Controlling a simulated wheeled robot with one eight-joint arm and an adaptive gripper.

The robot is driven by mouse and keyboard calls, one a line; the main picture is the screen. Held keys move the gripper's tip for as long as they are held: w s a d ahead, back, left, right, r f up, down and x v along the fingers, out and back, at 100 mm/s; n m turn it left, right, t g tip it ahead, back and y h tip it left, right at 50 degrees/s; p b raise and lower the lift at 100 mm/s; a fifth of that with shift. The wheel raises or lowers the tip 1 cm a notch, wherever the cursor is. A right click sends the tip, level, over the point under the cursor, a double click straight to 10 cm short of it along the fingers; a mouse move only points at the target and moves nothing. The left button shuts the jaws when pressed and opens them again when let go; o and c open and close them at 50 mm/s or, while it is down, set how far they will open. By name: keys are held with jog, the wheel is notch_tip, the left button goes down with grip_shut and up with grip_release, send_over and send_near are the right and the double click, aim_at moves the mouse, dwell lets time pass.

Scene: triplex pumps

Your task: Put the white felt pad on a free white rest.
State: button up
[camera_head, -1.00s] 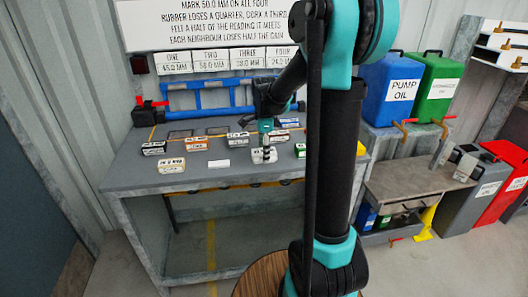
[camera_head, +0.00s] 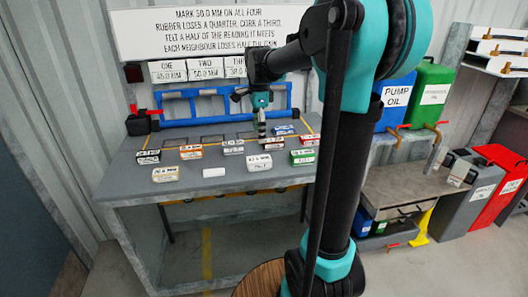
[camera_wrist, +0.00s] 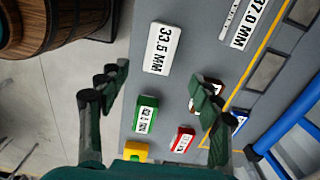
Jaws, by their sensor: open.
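White labelled pieces stand on the grey bench. One reads 33.5 MM in the wrist view (camera_wrist: 160,48); it is the white piece (camera_head: 260,163) near the front edge in the head view. Another white piece (camera_head: 233,147) stands behind and left of it. A small plain white bar (camera_head: 208,174) lies at the front edge. I cannot tell for certain which of these is the felt pad and which is a rest. My gripper (camera_wrist: 160,80) is open and empty above the bench; in the head view it (camera_head: 262,140) is behind the 33.5 MM piece. One finger partly hides a labelled piece (camera_wrist: 207,95).
Black (camera_head: 148,157), orange (camera_head: 190,152), cream (camera_head: 165,174), green (camera_head: 302,157), red (camera_head: 309,141) and blue (camera_head: 283,130) pieces stand around. A blue pipe rack (camera_head: 215,105) runs along the back. A barrel (camera_wrist: 60,25) stands beside the bench.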

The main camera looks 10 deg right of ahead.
jog(key=s+d+f+n+t, duration=0.2)
jog(key=s+f+n, duration=0.7)
jog(key=s, duration=0.2)
jog(key=s+d+f+n+t, duration=0.2)
jog(key=s+f+n, duration=0.6)
jog(key=s, duration=0.3)
jog(key=shift+f+n, duration=0.4)
jog(key=shift+f, duration=0.45)
jog(key=shift+d, duration=0.1)
